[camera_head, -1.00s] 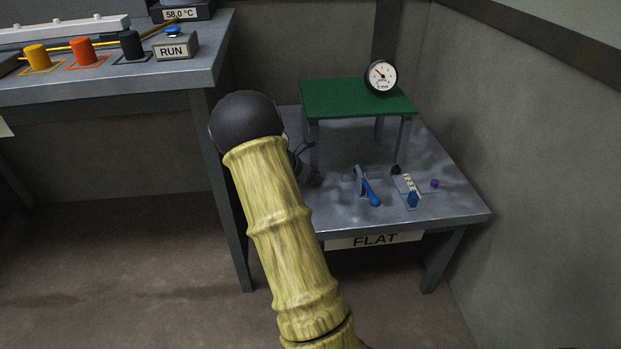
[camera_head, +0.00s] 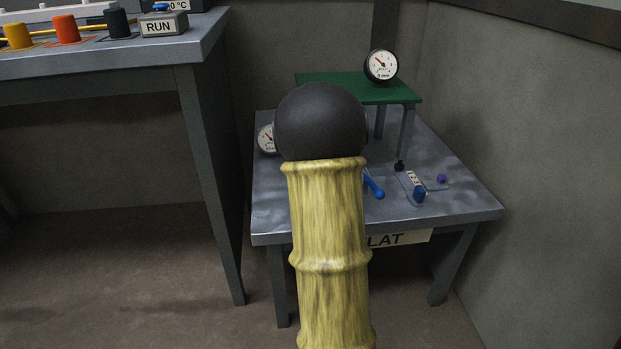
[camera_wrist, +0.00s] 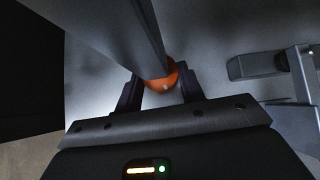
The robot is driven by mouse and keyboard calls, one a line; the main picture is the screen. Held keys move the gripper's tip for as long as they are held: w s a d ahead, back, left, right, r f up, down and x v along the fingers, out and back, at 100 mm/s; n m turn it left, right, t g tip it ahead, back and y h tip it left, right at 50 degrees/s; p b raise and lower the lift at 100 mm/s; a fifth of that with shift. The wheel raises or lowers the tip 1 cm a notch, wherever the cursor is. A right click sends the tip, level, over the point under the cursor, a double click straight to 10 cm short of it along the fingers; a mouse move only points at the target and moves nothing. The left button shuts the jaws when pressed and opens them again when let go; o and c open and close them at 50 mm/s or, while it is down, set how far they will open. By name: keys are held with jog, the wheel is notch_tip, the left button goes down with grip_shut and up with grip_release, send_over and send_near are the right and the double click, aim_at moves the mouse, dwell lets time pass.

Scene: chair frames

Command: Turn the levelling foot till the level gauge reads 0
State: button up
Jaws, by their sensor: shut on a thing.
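An orange levelling foot (camera_wrist: 162,76) sits under a grey leg (camera_wrist: 145,40) in the wrist view. My gripper (camera_wrist: 160,81) is shut on this foot, with a dark finger on each side. In the head view my arm hides the foot and gripper. A round white gauge (camera_head: 382,65) stands at the back right of the green top (camera_head: 388,92).
The green-topped frame stands on a low grey table (camera_head: 455,203) with a FLAT label (camera_head: 400,239). A blue lever (camera_head: 374,186), a blue knob (camera_head: 419,194) and a purple knob (camera_head: 441,179) are at its right. A taller bench (camera_head: 100,63) with a RUN box (camera_head: 160,27) stands left.

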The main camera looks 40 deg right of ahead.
jog(key=n+y, duration=0.1)
jog(key=n+t+y, duration=0.1)
jog(key=shift+s+d+n+p, duration=0.15)
jog(key=shift+d+n+p, duration=0.15)
jog(key=shift+n, duration=0.1)
jog(key=n+y+p, duration=0.3)
jog(key=shift+d+r+n, duration=0.2)
jog(key=shift+r+n, duration=0.05)
jog(key=shift+n, duration=0.05)
jog(key=n+y+p, duration=0.1)
jog(key=n+p, duration=0.1)
jog(key=p, duration=0.2)
jog(key=n+y+p, duration=0.2)
jog(key=p, duration=0.1)
jog(key=shift+d+g+p, duration=0.2)
jog(key=shift+g+p, duration=0.1)
jog(key=shift+p, duration=0.1)
jog(key=n+y+p, duration=0.1)
jog(key=n+p, duration=0.1)
jog(key=p, duration=0.1)
jog(key=shift+f+g, duration=0.2)
jog(key=shift+g, duration=0.1)
jog(key=shift+w+d, duration=0.1)
jog(key=shift+w, duration=0.1)
jog(key=o, duration=1)
jog(key=shift+c, duration=0.2)
jog(key=m+b, duration=0.1)
jog(key=b, duration=0.1)
jog(key=shift+f+b, duration=0.25)
jog(key=shift+b, duration=0.1)
